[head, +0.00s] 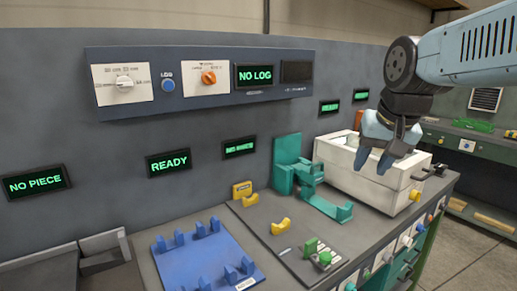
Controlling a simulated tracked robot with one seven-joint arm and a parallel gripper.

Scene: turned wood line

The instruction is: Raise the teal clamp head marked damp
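A teal clamp-like fixture (286,167) stands upright at the back of the bench, right of centre in the head view. Its teal arm and cradle (330,207) reach forward and right along the bench. I cannot read a "damp" mark on it, and I cannot tell whether its head is up or down. My gripper (374,164) points down above the near side of the white box, to the right of the teal fixture and apart from it. Its blue fingers are spread, with nothing seen between them.
The open-topped white box (357,180) stands beside the teal fixture. A blue rack (207,262) and a grey plate with yellow cradles (280,226) lie in front. A control panel (205,82) reads "NO LOG"; wall signs read "READY" (169,162) and "NO PIECE" (36,183).

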